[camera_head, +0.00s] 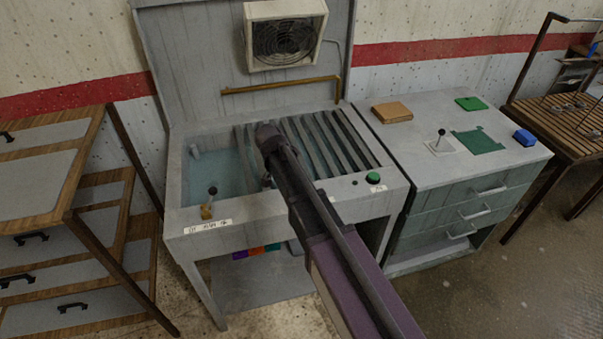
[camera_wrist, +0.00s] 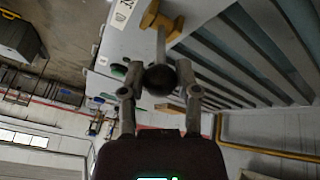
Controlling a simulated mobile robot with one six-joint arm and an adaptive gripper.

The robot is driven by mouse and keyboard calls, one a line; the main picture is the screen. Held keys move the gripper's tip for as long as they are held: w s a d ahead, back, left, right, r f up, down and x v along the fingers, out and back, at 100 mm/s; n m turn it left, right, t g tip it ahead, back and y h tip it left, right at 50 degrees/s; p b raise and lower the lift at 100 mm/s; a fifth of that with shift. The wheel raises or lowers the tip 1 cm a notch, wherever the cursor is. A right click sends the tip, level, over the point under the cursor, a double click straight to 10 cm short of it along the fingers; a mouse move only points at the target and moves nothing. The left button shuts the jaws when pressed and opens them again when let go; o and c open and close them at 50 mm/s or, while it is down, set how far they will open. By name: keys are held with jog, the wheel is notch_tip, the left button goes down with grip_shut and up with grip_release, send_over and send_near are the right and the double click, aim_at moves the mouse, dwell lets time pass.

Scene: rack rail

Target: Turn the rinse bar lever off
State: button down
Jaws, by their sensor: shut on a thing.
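In the wrist view my gripper (camera_wrist: 158,84) is shut on the dark round knob of a lever, one finger on each side. The lever (camera_wrist: 160,48) has a pale stem and a brass-coloured base at the edge of the slatted grey sink unit. A second lever (camera_head: 211,200) with a black knob and brass base stands at the sink's left front, apart from my arm. I cannot tell by its look which lever is the rinse bar's. A brass pipe (camera_head: 280,86) runs along the sink's back panel.
The sink unit (camera_head: 185,222) has water at left, slats at right and a green button (camera_head: 373,177) at right front. A fan (camera_head: 285,35) hangs above. The cabinet (camera_head: 413,167) at right carries another lever (camera_head: 440,139) and small blocks. A wooden drawer unit (camera_head: 45,170) stands at left.

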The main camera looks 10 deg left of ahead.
jog(key=shift+s+a+f, duration=0.25)
jog(key=shift+a, duration=0.1)
dwell(0.3)
jog(key=shift+c, duration=1.7)
grip_release()
jog(key=shift+w+r, duration=0.1)
jog(key=shift+w, duration=0.05)
